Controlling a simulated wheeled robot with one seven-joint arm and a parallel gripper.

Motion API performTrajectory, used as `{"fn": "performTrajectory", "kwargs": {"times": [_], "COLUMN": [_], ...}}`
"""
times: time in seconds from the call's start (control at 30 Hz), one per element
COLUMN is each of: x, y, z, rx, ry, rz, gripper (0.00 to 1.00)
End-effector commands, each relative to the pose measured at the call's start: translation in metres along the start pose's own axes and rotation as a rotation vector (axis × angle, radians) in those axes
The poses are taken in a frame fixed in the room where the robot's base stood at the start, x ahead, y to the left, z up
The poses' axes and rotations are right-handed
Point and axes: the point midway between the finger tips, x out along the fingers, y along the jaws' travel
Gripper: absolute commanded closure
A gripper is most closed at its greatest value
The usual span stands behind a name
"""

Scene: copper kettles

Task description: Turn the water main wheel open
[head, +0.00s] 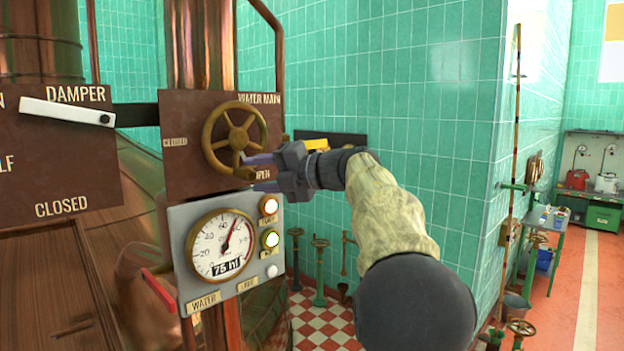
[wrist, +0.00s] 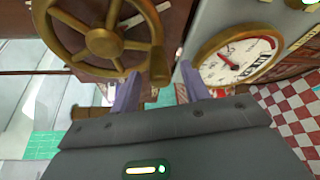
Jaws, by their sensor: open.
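The water main wheel (head: 212,124) is a brass handwheel with spokes, mounted on a brown panel (head: 180,110) marked WATER MAIN, CLOSED at left and OPEN at lower right. In the wrist view the wheel (wrist: 104,42) fills the upper left, with a stubby handle knob (wrist: 158,66) on its rim. My gripper (head: 254,172) is at the wheel's lower right, partly covering the OPEN label. Its purple fingers are apart. In the wrist view, the knob appears between the fingertips of my gripper (wrist: 160,76); whether they touch it cannot be told.
A white damper lever (head: 66,112) is at left. A tiled wall (head: 430,130) stands behind my arm.

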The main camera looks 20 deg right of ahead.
Motion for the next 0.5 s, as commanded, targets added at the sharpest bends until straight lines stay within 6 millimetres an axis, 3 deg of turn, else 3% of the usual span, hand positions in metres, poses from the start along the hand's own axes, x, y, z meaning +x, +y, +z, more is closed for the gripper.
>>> {"fn": "performTrajectory", "kwargs": {"times": [0.5], "x": [-0.106], "y": [-0.004], "z": [0.000], "rx": [-0.001], "ry": [-0.005], "rz": [-0.004], "gripper": [0.54]}}
